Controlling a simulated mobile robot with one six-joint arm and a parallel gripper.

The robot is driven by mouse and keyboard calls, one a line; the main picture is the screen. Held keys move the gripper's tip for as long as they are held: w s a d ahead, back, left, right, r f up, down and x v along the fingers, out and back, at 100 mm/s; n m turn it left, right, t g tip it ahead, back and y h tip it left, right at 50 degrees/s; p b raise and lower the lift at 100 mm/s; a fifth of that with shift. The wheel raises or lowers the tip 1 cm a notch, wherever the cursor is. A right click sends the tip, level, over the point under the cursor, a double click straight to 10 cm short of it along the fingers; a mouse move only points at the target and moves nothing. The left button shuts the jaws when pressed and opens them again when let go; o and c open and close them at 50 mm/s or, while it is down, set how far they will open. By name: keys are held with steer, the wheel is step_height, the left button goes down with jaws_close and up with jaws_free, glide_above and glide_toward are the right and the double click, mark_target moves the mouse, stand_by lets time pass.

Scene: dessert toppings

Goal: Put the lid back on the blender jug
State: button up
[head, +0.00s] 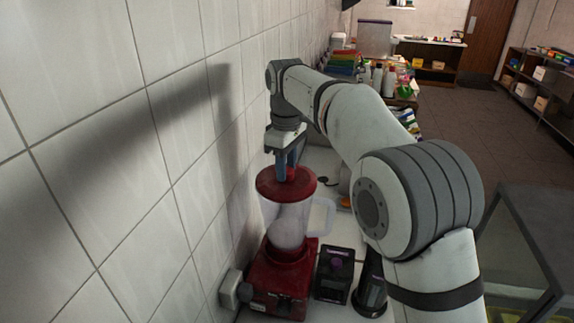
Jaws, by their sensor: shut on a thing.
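The blender jug (290,222) is clear with a handle on its right, and it stands upright on a dark red blender base (280,278). The red lid (287,184) is at the top of the jug and looks roughly level. From this view I cannot tell whether it is fully seated or slightly above the rim. My gripper (288,176) points straight down and is shut on the knob in the middle of the lid. The fingers hide part of the knob.
A white tiled wall (150,170) runs close along the left, with a socket (233,290) beside the base. A black and purple box (334,274) and a dark container (369,290) stand right of the blender. Bottles and coloured items (378,78) stand farther back.

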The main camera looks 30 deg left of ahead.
steer(key=o, duration=1.1)
steer(key=shift+o, duration=0.4)
steer(key=o, duration=0.4)
steer(key=shift+r, duration=0.1)
steer(key=shift+r, duration=3.45)
steer(key=shift+c, duration=0.5)
jaws_close()
